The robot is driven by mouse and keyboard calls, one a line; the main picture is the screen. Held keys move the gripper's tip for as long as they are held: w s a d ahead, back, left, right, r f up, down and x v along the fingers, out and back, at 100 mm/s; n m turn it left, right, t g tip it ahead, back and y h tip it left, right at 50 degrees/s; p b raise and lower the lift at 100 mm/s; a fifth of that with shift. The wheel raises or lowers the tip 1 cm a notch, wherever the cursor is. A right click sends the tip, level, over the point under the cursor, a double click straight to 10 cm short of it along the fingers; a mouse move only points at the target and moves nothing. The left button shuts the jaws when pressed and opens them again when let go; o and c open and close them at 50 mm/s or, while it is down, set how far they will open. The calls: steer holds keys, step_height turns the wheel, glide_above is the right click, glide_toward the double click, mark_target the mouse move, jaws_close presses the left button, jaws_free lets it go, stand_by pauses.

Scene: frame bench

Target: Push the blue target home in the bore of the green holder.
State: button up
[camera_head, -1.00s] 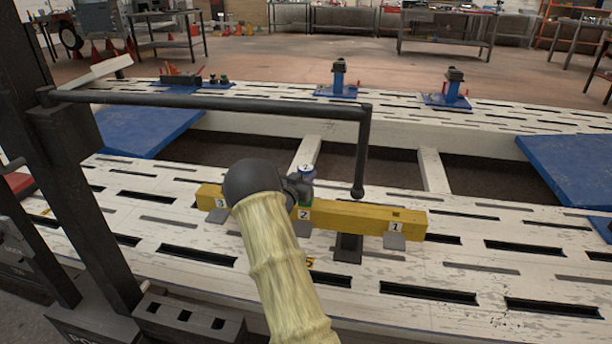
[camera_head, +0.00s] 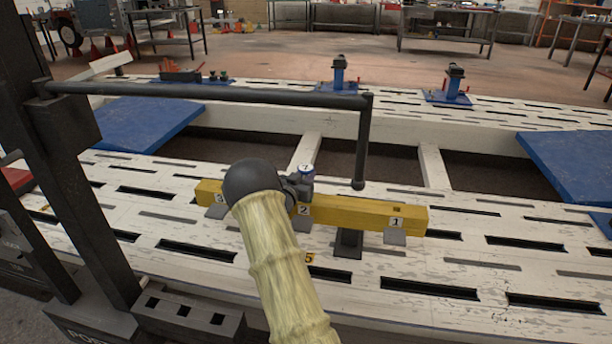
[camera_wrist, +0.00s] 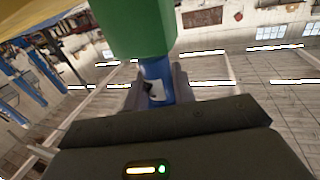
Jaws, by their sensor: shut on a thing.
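The blue target (camera_wrist: 157,82) is a small blue cylinder with a white label, held between the jaws of my gripper (camera_wrist: 158,92). The green holder (camera_wrist: 140,28) fills the top of the wrist view, and the target's end meets it. I cannot tell how deep the target sits in the bore, as that end is hidden. In the head view my gripper (camera_head: 299,188) is at the yellow beam (camera_head: 345,213) by label 2. The target's pale top (camera_head: 306,170) shows just above the jaws. The holder is mostly hidden there by my gripper.
A dark post with a horizontal bar (camera_head: 220,94) stands at the left; its down-turned end (camera_head: 360,160) hangs close to the right of my gripper. The slotted white bench (camera_head: 450,262) is mostly clear. Blue fixtures (camera_head: 339,76) stand on the far rail.

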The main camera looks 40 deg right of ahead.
steer(key=shift+f, duration=0.25)
steer(key=o, duration=1.1)
steer(key=p+v, duration=0.3)
steer(key=v, duration=1.4)
steer(key=shift+a, duration=0.2)
